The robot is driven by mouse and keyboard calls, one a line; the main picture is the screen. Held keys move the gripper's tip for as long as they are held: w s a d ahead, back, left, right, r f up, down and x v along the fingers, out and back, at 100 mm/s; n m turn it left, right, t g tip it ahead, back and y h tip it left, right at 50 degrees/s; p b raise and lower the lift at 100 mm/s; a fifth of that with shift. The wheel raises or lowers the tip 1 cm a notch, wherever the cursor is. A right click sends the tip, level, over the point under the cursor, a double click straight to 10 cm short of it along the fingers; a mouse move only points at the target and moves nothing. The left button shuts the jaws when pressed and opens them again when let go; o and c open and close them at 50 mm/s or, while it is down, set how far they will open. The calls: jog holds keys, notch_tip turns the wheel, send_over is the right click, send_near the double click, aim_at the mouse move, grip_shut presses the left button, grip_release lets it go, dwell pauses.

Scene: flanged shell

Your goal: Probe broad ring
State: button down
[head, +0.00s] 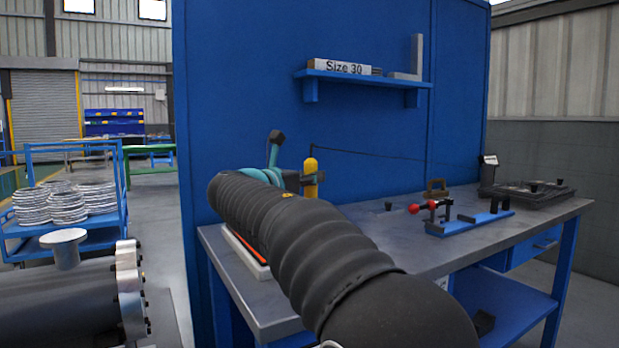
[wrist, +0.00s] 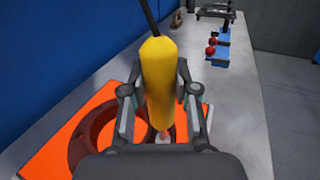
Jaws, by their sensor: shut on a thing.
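My gripper (wrist: 158,92) is shut on a yellow probe (wrist: 157,70), with a finger on each side of its body. A black cable leaves the probe's top, and a pale tip (wrist: 161,137) shows low between the fingers. Below lies an orange panel (wrist: 52,158) with a broad round ring or recess (wrist: 78,138) left of the probe. I cannot tell whether the tip touches anything. In the head view the yellow probe (head: 310,178) stands above the bench's left end, and my dark arm hides most of my gripper. The orange panel's edge (head: 246,249) shows there too.
The grey bench (head: 400,234) carries a blue fixture with a red knob (head: 470,222) and a dark tray (head: 528,192). A blue wall and shelf (head: 362,80) stand behind. A grey flanged shell (head: 70,305) and a blue cart with metal rings (head: 92,197) are left.

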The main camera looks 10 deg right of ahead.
aim_at(307, 162)
jog(key=shift+f+b, duration=0.4)
jog(key=shift+f, duration=0.35)
dwell(1.4)
jog(key=shift+r+p, duration=2.2)
jog(key=shift+r, duration=1.3)
jog(key=shift+s, duration=0.1)
